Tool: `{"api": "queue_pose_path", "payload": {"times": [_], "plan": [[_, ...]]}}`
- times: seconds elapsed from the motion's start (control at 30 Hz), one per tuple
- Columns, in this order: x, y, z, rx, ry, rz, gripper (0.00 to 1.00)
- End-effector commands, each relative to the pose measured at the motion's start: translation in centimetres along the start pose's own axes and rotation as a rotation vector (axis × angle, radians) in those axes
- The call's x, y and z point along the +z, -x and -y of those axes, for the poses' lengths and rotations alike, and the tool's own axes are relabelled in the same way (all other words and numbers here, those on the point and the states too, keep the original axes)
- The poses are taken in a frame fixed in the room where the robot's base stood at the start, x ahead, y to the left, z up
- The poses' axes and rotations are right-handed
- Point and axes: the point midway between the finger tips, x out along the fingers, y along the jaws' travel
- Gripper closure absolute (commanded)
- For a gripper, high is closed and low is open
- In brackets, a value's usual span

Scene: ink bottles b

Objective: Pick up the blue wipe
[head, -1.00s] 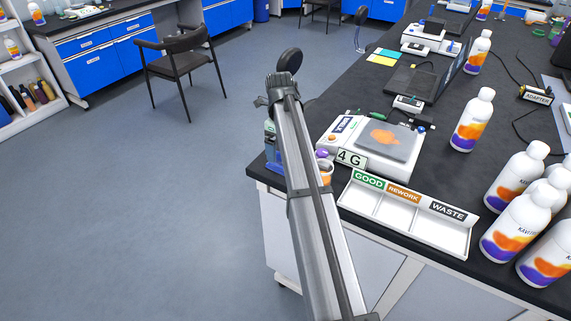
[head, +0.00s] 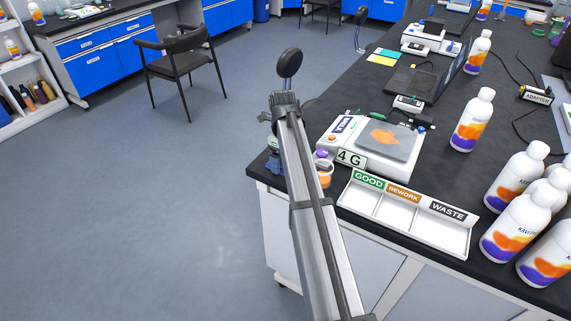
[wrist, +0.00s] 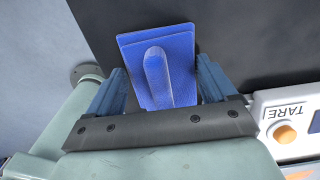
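The blue wipe (wrist: 178,45) is a flat blue pad with a raised rounded handle, lying on the black bench top in the wrist view. My gripper (wrist: 160,85) is open, with one finger on each side of the wipe's near part. The handle lies between the fingers, and neither finger clearly presses on it. In the head view, my arm covers most of the gripper at the bench's left corner, and I cannot make out the wipe there.
A white scale (head: 372,145) with a 4G tag stands right of my gripper. A three-part tray (head: 462,243) marked GOOD, REWORK and WASTE lies in front of it. Several white bottles (head: 515,222) stand at the right. The bench edge is close on the left.

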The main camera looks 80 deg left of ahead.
Motion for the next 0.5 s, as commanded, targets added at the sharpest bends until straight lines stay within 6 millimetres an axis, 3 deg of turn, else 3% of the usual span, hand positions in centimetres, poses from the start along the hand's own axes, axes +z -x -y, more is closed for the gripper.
{"api": "queue_pose_path", "payload": {"times": [0.23, 0.5], "plan": [[0.00, 0.01, 0.01, 0.000, 0.000, 0.000, 0.45], [0.01, 0.22, 0.02, -0.001, 0.000, 0.000, 0.46]]}}
